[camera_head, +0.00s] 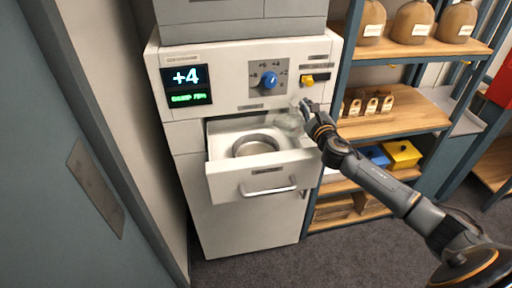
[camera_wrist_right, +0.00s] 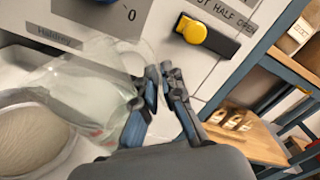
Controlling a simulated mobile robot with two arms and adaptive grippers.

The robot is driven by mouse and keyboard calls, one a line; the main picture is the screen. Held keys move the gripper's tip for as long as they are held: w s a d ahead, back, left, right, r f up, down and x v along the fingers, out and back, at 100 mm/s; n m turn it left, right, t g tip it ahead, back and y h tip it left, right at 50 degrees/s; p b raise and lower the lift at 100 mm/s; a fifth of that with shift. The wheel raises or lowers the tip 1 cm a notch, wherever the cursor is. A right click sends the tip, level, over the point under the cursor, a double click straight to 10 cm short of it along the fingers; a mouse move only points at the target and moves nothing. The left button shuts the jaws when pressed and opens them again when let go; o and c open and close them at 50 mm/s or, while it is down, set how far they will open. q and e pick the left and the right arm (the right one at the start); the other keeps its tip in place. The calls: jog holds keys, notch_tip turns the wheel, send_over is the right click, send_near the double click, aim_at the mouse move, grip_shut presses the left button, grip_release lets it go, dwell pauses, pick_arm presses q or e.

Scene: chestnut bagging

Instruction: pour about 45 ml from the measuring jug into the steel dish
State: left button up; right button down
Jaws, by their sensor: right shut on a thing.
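The measuring jug (camera_head: 288,122) is clear and hard to make out. It is in the air over the right part of the open drawer, to the right of the steel dish. In the right wrist view the jug (camera_wrist_right: 85,88) looks tilted toward the dish, and I cannot tell its liquid level. My right gripper (camera_head: 305,108) is shut on the jug at its right side; its fingers (camera_wrist_right: 163,88) also show in the wrist view. The round steel dish (camera_head: 238,150) sits in the drawer, with a beige inside. No stream is visible. My left gripper is out of view.
The white drawer (camera_head: 232,184) is pulled out of a cabinet with a display (camera_head: 188,86), a blue knob (camera_head: 269,80) and a yellow switch (camera_head: 307,79). A wooden shelf rack (camera_head: 405,118) with sacks and boxes stands at the right. A grey door panel (camera_head: 70,150) is at the left.

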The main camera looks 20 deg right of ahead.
jog(key=shift+w+a+r+n+p, duration=0.1)
jog(key=shift+a+r+n+p, duration=0.2)
jog(key=shift+n, duration=0.35)
jog(key=shift+w+a+r+n, duration=0.1)
jog(key=shift+a+n, duration=0.3)
jog(key=shift+n, duration=0.25)
dwell(2.2)
jog(key=s+d+f+m+b, duration=0.1)
jog(key=d+f+m+b, duration=0.3)
jog(key=m, duration=0.5)
jog(key=d+b, duration=0.1)
jog(key=d, duration=0.1)
jog(key=shift+s+d+f+m, duration=0.25)
jog(key=shift+d+m, duration=0.15)
dwell(1.2)
jog(key=shift+s+d+f+m+b, duration=0.1)
jog(key=shift+f+m+b, duration=0.15)
jog(key=shift+f+b, duration=0.4)
jog(key=shift+w+d+f+m+b, duration=0.15)
jog(key=shift+f+m+b, duration=0.15)
jog(key=shift+f+b, duration=0.35)
jog(key=shift+s+d+f+m+b, duration=0.15)
jog(key=shift+f+m+b, duration=0.1)
jog(key=shift+f+b, duration=0.4)
jog(key=shift+r, duration=0.1)
